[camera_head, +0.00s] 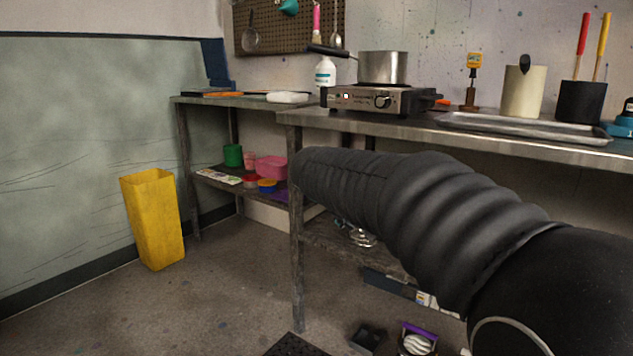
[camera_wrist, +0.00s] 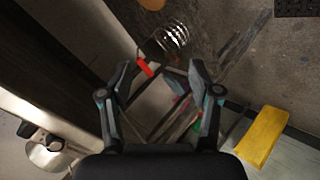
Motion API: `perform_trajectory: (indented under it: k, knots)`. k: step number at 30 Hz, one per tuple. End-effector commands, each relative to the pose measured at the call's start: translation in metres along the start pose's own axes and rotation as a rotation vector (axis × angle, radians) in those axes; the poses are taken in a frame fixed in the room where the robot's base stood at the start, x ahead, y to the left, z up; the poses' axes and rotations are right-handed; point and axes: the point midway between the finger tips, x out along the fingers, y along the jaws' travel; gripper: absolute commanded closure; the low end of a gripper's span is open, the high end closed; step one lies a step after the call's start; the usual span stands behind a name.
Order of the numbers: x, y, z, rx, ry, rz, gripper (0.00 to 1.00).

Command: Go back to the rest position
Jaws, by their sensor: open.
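My gripper (camera_wrist: 160,75) is open in the wrist view, its two fingers spread with nothing held between them. Beyond the fingers lie floor and shelf items, apart from the gripper. In the head view my arm, in a black ribbed sleeve, reaches from the lower right toward the middle, in front of the steel table (camera_head: 450,128). The gripper itself is hidden in the head view.
A hot plate (camera_head: 365,99) with a steel pot (camera_head: 382,67) stands on the table. A metal tray (camera_head: 525,128) and a cream pitcher (camera_head: 524,91) are to the right. A yellow bin (camera_head: 153,218) stands at left; it also shows in the wrist view (camera_wrist: 262,136). Floor around it is clear.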

Motion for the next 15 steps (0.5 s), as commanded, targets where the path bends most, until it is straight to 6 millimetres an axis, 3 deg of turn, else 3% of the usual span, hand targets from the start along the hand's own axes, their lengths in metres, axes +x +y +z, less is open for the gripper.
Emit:
perform_trajectory:
  k: [1, 6, 15]
  knots:
    - [-0.010, -0.003, 0.029, 0.014, -0.036, -0.066, 0.37]
    - [-0.040, -0.032, 0.116, 0.085, -0.131, -0.273, 0.37]
    - [-0.107, -0.067, 0.233, 0.295, -0.214, -0.517, 0.37]
